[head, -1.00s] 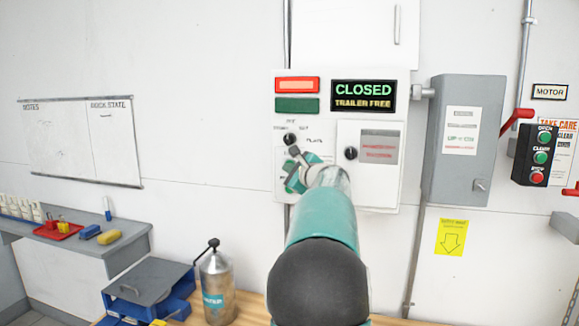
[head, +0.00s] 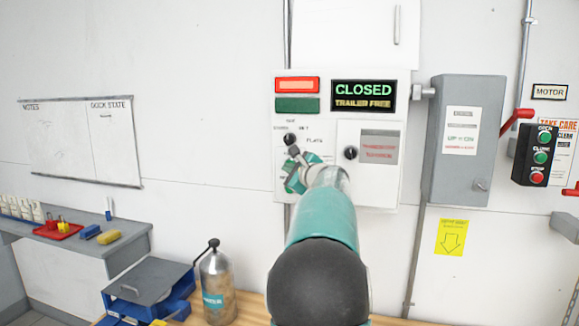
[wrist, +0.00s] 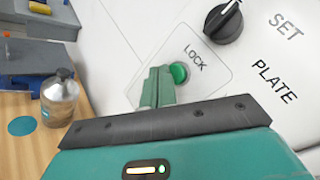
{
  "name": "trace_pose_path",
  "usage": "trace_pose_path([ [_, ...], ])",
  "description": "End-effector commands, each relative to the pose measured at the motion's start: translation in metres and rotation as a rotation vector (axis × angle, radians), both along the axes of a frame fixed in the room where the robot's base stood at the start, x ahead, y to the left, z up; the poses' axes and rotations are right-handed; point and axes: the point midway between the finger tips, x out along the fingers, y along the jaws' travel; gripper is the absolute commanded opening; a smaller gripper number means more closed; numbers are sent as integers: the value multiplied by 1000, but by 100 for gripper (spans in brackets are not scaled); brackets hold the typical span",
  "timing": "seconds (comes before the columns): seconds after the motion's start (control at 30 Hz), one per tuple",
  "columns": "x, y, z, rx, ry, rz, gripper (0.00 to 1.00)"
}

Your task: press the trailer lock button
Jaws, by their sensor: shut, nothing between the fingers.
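The green button marked LOCK (wrist: 179,73) sits on the white control panel (head: 365,118). In the wrist view my gripper's teal fingers (wrist: 160,76) are shut together and empty, with their tips just left of the button and overlapping its left edge. I cannot tell whether they touch the button or the panel. In the head view my gripper (head: 293,181) is at the panel's lower left, below a black selector knob (head: 290,139), and mostly hides the button.
The panel shows a lit red lamp (head: 297,85), a dark green lamp (head: 297,105) and a CLOSED, TRAILER FREE display (head: 363,96). A second knob (head: 351,153) is to the right. A grey box (head: 462,140) and a motor button station (head: 543,155) are farther right. A metal bottle (head: 216,285) stands below.

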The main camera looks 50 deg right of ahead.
Motion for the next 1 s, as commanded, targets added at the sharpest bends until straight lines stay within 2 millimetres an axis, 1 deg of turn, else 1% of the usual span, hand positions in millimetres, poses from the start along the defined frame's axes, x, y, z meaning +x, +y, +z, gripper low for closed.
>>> trace_pose_path([
  [0.57,0,0,0,0,0,0,0],
  [0.83,4,-7,0,-1,0,0,0],
  [1.0,4,-8,0,0,0,0,0],
])
